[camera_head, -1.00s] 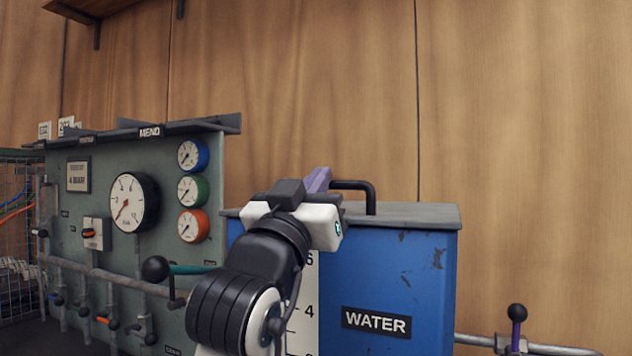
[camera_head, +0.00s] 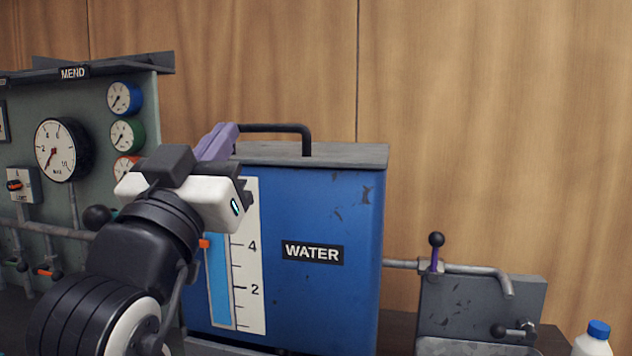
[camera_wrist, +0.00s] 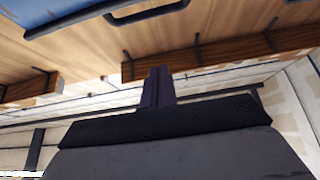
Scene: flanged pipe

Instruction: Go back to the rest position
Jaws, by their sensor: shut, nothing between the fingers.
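My gripper (camera_head: 222,132) shows as purple fingers beyond the white wrist, pointing up and away in front of the wall. The fingers are together with nothing between them. In the picture they overlap the left end of the black handle on the blue WATER tank (camera_head: 345,215); I cannot tell how far apart they are in depth. In the wrist view the dark fingers (camera_wrist: 157,86) are together and empty. The tank's blue edge and black handle show at the top of that view. My arm hides part of the tank's level scale and the panel's right side.
A grey gauge panel (camera_head: 98,165) stands at the left, close to my arm. Right of the tank, a pipe with a purple-stemmed valve lever (camera_head: 436,255) leads over a grey basin (camera_head: 475,347). A blue-capped white bottle (camera_head: 596,338) stands at far right. Wall space above is clear.

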